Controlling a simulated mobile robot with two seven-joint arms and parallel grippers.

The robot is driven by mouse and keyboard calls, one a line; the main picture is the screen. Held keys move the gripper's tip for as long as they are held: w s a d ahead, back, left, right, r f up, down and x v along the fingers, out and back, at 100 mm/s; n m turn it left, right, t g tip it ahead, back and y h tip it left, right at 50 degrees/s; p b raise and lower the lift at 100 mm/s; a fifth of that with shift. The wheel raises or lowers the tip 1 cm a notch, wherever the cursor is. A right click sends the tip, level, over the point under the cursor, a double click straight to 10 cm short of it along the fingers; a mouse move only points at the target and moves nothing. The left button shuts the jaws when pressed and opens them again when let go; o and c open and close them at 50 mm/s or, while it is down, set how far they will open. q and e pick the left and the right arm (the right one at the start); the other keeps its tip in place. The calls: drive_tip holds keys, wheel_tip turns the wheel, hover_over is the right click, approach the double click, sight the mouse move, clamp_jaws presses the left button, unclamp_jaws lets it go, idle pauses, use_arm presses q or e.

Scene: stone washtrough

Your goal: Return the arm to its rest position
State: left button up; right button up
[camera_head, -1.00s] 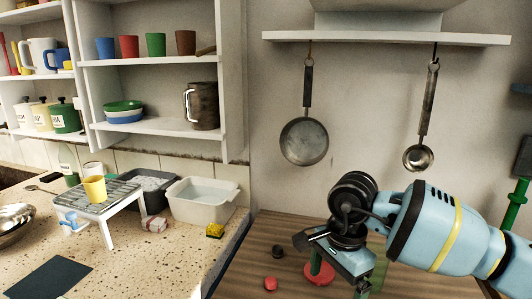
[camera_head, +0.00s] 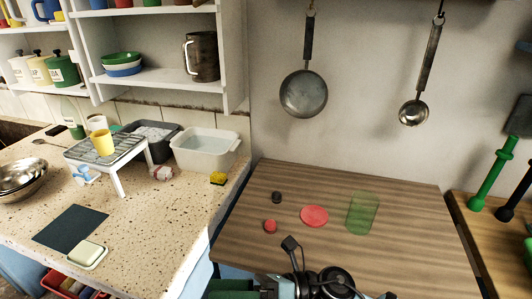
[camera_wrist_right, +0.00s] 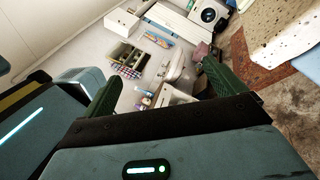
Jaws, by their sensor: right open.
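My right arm (camera_head: 325,284) shows at the bottom edge of the head view, in front of the wooden worktop (camera_head: 400,250). In the right wrist view my right gripper (camera_wrist_right: 163,70) has its two green fingers wide apart with nothing between them. It points away from the worktop, toward a floor area with furniture. My left gripper is not in view.
A red disc (camera_head: 314,216), a green translucent rounded piece (camera_head: 362,213), a small red piece (camera_head: 270,226) and a black piece (camera_head: 277,197) lie on the worktop. A pan (camera_head: 303,93) and a ladle (camera_head: 412,112) hang above. A speckled counter (camera_head: 140,225) is at left.

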drive_tip(key=s+d+f+m+t+h+p, duration=0.15)
drive_tip(key=d+f+m+t+h, duration=0.6)
drive_tip(key=m, duration=0.85)
drive_tip(key=d+f+m+t+h+p, duration=0.2)
drive_tip(key=d+f+m+t+h, duration=0.25)
drive_tip(key=d+m+t, duration=0.8)
use_arm(q)
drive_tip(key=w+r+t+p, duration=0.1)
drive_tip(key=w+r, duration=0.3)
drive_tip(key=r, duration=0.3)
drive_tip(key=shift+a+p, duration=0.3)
drive_tip(key=shift+p, duration=0.05)
use_arm(e)
drive_tip(key=s+d+f+m+g+h, duration=0.3)
drive_tip(key=s+f+m, duration=0.3)
drive_tip(key=s, duration=0.4)
drive_tip(key=s+d+f+m+g+h, duration=0.3)
drive_tip(key=s+f+m+g, duration=0.3)
drive_tip(key=s, duration=0.4)
drive_tip(key=shift+d+f+m, duration=0.45)
drive_tip(key=shift+f+m, duration=0.3)
drive_tip(key=shift+m, duration=0.3)
